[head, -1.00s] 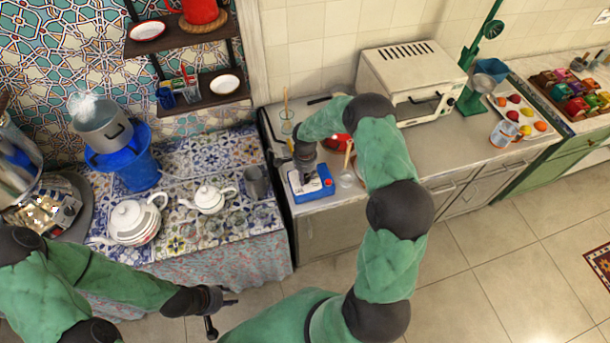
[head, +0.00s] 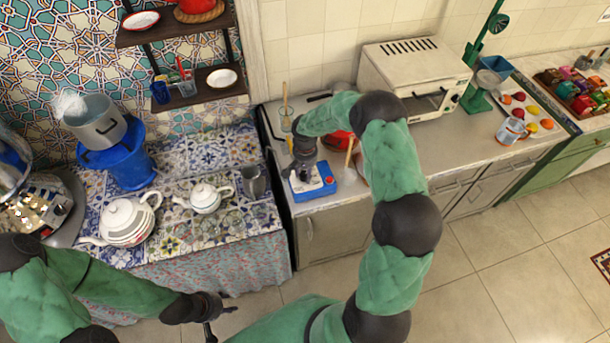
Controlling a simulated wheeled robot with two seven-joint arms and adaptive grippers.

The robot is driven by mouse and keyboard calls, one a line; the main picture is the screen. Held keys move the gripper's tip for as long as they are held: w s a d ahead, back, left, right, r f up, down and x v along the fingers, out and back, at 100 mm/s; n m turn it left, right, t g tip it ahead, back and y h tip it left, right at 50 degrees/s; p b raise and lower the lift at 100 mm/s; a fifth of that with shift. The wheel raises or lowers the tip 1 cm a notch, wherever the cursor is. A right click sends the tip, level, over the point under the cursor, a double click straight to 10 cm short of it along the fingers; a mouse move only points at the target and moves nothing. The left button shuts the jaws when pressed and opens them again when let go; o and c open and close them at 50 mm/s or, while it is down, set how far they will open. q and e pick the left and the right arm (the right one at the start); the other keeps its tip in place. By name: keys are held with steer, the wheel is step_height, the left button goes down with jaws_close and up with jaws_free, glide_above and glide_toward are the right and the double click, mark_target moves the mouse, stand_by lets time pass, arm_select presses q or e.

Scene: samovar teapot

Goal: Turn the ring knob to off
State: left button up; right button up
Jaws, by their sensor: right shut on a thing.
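A small blue unit (head: 324,188) with a pale top and a red knob-like part (head: 329,181) sits on the counter by its left front corner. My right gripper (head: 303,178) points down at the unit's pale top, left of the red part. It is shut on a small part there; the fingers hide what it is, and I cannot tell whether it is the ring knob. My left gripper (head: 222,322) hangs low in front of the tiled table, open and empty, away from the unit.
A teapot (head: 128,220), a smaller teapot (head: 206,198) and a metal jug (head: 254,182) stand on the tiled table. A steaming pot (head: 98,124) sits on a blue stand (head: 130,166). A glass (head: 286,119) and a toaster oven (head: 412,75) are behind.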

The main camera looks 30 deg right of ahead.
mark_target(305, 174)
steer(key=n+b, duration=0.1)
steer(key=n, duration=0.3)
steer(key=shift+n, duration=0.4)
steer(key=shift+n+b, duration=0.35)
steer(key=shift+n, duration=1.85)
steer(key=o, duration=1.2)
steer(key=shift+c, duration=0.2)
step_height(305, 174, up, 12)
